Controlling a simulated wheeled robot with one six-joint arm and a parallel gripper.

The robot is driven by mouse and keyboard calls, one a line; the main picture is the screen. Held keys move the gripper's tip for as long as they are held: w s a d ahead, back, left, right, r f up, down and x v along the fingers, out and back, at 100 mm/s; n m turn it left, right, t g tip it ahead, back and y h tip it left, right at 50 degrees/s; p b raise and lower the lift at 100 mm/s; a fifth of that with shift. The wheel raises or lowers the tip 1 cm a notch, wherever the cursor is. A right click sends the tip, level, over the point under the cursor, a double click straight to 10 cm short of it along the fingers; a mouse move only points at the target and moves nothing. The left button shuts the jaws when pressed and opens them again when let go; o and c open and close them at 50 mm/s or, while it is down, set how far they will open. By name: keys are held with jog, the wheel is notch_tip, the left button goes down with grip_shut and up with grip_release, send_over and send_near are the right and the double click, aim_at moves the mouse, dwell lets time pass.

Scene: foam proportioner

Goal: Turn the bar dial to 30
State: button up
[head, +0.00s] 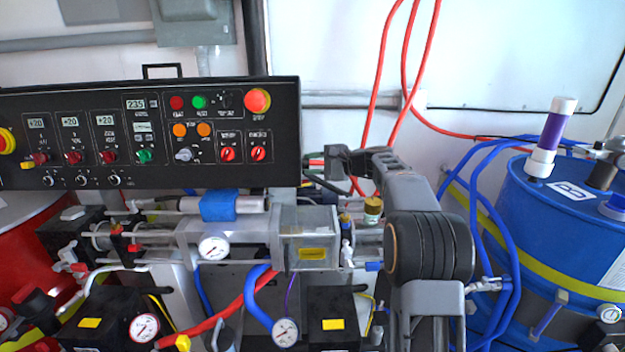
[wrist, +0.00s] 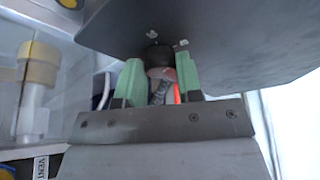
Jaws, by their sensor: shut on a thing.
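My gripper (head: 316,162) reaches in from the right, beside the lower right edge of the black control panel (head: 270,115) in the head view. In the wrist view its green fingers (wrist: 159,66) are shut on a small knob (wrist: 160,72) with a dark round base, below a dark plate. The knob's marks and setting do not show. The panel carries several dials, including red knobs (head: 109,157) under lit displays reading about +20 and a grey knob (head: 183,155). I cannot tell which dial is marked bar, nor whether the held knob is it.
Below the panel are a pump assembly (head: 310,250) with a round gauge (head: 214,248), and red and blue hoses. A blue drum (head: 540,235) stands at right, a red drum (head: 30,250) at left. In the wrist view a cream-capped part (wrist: 37,65) is close at left.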

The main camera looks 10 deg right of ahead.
jog(key=n+b, duration=0.2)
jog(key=b, duration=0.1)
jog(key=n+t+y+b, duration=0.1)
jog(key=n+b, duration=0.1)
jog(key=b, duration=0.2)
jog(key=n+t+b, duration=0.1)
jog(key=n+b, duration=0.1)
jog(key=b, duration=0.1)
jog(key=shift+f+y, duration=0.3)
jog(key=shift+f, duration=0.05)
jog(key=shift+b, duration=0.3)
jog(key=o, duration=0.9)
jog(key=shift+o, duration=0.2)
jog(key=v, duration=1.3)
jog(key=shift+s+d+p, duration=0.25)
jog(key=shift+d+p, duration=0.05)
jog(key=shift+d, duration=0.05)
jog(key=shift+f, duration=0.1)
